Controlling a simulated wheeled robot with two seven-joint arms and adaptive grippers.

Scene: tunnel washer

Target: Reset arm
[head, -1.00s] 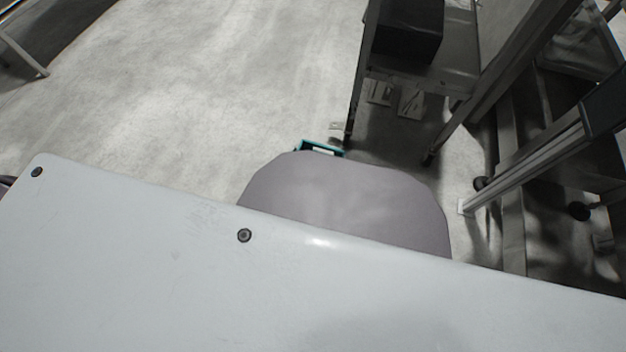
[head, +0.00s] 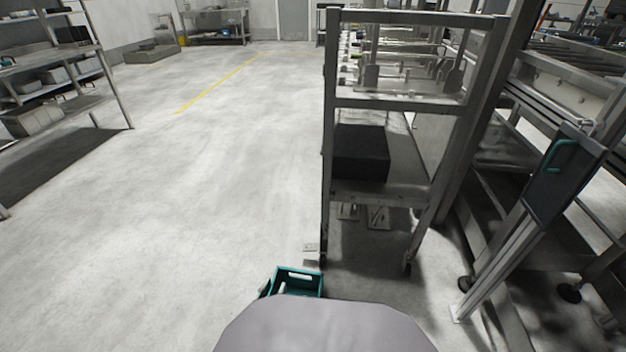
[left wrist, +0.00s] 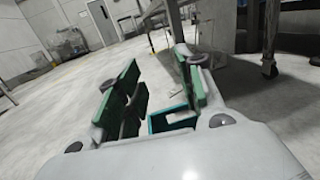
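My left gripper (left wrist: 158,78) shows in the left wrist view, with two green finger pads standing apart. It is open and nothing shows gripped between them. In that view a teal crate (left wrist: 172,118) appears beyond and between the fingers. The teal crate (head: 297,281) also shows in the head view, low in the middle, partly hidden by my own rounded grey body part. Neither gripper can be made out in the head view. My right gripper is in neither view.
A metal rack (head: 328,120) with a black box (head: 361,153) stands right of centre. Metal machine framing with a dark panel (head: 562,172) fills the right. A shelf unit (head: 112,85) stands at left. The floor (head: 200,190) between is clear.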

